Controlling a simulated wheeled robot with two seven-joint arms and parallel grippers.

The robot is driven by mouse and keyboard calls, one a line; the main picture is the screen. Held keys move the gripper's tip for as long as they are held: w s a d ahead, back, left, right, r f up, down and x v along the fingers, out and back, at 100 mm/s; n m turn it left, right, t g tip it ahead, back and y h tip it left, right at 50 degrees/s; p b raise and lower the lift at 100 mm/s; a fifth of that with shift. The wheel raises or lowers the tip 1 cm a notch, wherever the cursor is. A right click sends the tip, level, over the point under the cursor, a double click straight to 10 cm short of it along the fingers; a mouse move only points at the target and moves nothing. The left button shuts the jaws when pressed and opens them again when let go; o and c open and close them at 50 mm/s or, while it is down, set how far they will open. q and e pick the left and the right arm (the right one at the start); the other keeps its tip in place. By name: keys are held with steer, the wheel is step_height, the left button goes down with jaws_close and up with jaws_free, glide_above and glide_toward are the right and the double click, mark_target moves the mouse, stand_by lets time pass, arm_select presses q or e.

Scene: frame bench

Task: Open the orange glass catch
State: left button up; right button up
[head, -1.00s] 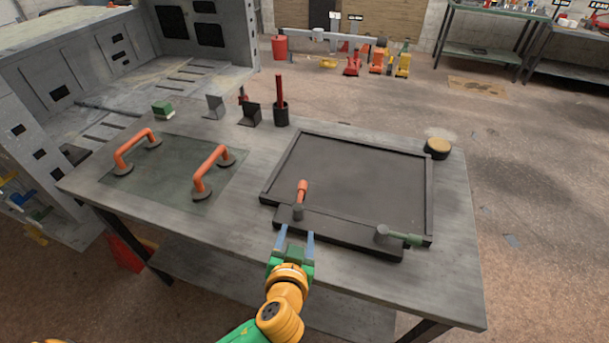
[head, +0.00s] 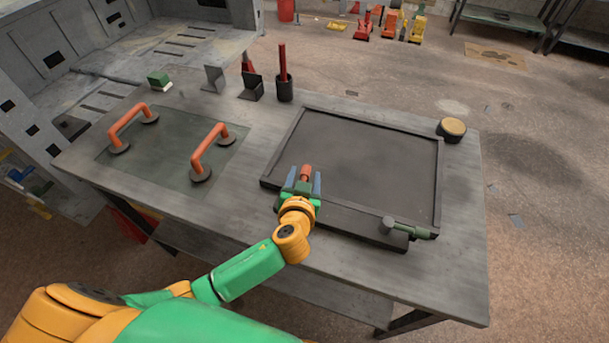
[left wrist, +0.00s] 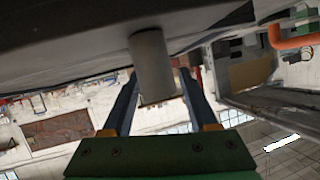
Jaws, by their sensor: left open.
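The orange catch (head: 305,171) is on the near left part of the dark frame (head: 350,220), its lever pointing away from me. My left gripper (head: 304,182) is open, with one finger on each side of the catch. Its grey post is hidden behind the gripper in the head view. In the left wrist view a grey cylinder (left wrist: 150,62), probably part of the catch, stands between the open fingers (left wrist: 160,98). I cannot tell whether either finger touches it. A second catch, green (head: 418,232), is at the frame's near right corner. My right gripper is not in view.
A glass pane (head: 165,160) with two orange suction handles (head: 211,150) lies left on the bench (head: 255,235). A dark cup with a red stick (head: 284,88), small brackets (head: 252,88) and a round tan-topped pad (head: 453,128) stand towards the back.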

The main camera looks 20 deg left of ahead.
arm_select(q)
steer(key=shift+s+r, duration=0.1)
steer(key=shift+s, duration=0.05)
jaws_close()
stand_by(1.1)
